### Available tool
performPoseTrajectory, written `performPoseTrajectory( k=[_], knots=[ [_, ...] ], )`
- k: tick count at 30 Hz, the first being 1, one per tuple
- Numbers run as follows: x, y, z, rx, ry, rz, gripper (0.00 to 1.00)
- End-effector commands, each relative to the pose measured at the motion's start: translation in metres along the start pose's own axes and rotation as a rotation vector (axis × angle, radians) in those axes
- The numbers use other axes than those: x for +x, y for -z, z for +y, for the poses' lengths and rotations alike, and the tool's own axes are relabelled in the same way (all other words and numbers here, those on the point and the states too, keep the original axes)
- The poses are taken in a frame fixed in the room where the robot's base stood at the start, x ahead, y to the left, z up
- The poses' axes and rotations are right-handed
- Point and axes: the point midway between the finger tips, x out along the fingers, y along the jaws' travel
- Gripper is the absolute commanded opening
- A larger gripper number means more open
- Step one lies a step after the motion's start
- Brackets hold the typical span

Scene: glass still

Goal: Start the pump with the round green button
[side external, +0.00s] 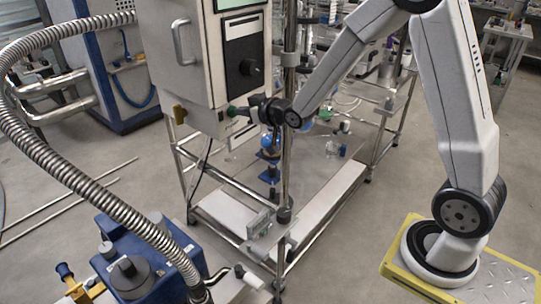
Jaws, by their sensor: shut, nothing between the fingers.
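The round green button (231,112) sits low on the front of the light grey control box (185,60), near its lower right edge. My gripper (241,111) is shut and empty, pointing left with its tips right at the button. It partly covers that spot, and I cannot tell whether the tips touch the button or whether it is pressed in. The box also carries a black panel with a dark knob (248,67) above the button.
A metal frame on wheels with a vertical post (290,60) and blue-capped glassware (270,142) stands close under my wrist. A ribbed metal hose (60,165) arcs over the left side to a blue machine (140,265). Open floor (340,260) lies front right.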

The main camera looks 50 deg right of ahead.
Motion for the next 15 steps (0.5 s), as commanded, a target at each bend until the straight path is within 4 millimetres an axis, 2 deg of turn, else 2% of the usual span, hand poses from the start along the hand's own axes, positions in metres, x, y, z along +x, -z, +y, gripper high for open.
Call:
performPoseTrajectory(
  k=[15],
  knots=[
    [0.0107, 0.0036, 0.0, 0.0, 0.0, 0.0, 0.0]
  ],
)
